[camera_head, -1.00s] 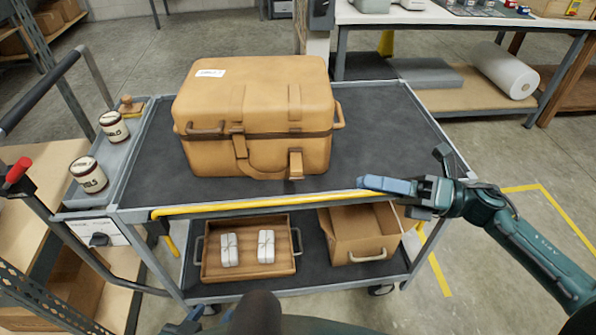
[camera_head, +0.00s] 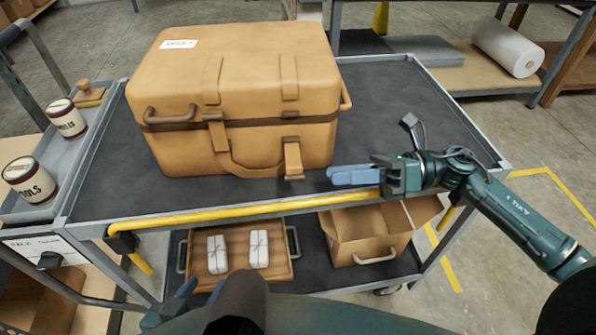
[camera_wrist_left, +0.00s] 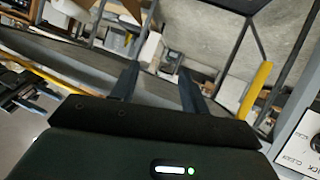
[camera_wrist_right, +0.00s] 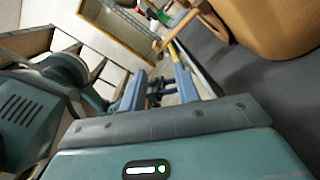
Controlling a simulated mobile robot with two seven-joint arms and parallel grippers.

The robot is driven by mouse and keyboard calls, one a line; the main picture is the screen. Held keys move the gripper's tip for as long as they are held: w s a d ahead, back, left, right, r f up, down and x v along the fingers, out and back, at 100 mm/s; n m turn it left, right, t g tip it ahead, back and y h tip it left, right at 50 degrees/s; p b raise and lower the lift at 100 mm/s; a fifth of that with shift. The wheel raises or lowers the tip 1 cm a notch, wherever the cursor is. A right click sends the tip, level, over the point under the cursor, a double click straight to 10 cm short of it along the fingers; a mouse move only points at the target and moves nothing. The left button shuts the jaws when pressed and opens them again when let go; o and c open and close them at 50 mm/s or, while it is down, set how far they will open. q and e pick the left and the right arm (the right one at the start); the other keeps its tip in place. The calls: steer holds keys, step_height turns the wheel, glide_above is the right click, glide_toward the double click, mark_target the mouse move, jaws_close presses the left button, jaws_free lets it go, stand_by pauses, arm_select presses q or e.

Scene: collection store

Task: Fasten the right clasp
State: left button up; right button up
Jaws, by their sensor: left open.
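A tan case (camera_head: 235,85) with a closed lid stands on the cart's top shelf. Its right clasp (camera_head: 292,158) is a tan strap piece on the front, hanging below the dark seam and seeming to stick out at its lower end. The left clasp (camera_head: 215,132) lies across the seam. My right gripper (camera_head: 335,176) is to the right of the right clasp, apart from it, fingers pointing left. The right wrist view shows its fingers (camera_wrist_right: 160,88) apart and empty. My left gripper (camera_head: 198,292) is low at the front, partly hidden; its fingers (camera_wrist_left: 158,85) are open and empty.
The cart's yellow front rail (camera_head: 245,212) runs below the case. The lower shelf holds a tray (camera_head: 284,272) with two white packets and an open box (camera_head: 365,235). Two labelled jars (camera_head: 66,118) stand at the left. The top shelf is clear right of the case.

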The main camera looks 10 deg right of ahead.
mark_target(298, 175)
steer(key=a, duration=0.2)
steer(key=a+p, duration=0.1)
steer(key=a, duration=0.5)
steer(key=shift+w, duration=0.35)
steer(key=shift+d, duration=0.1)
steer(key=shift+c, duration=0.2)
jaws_close()
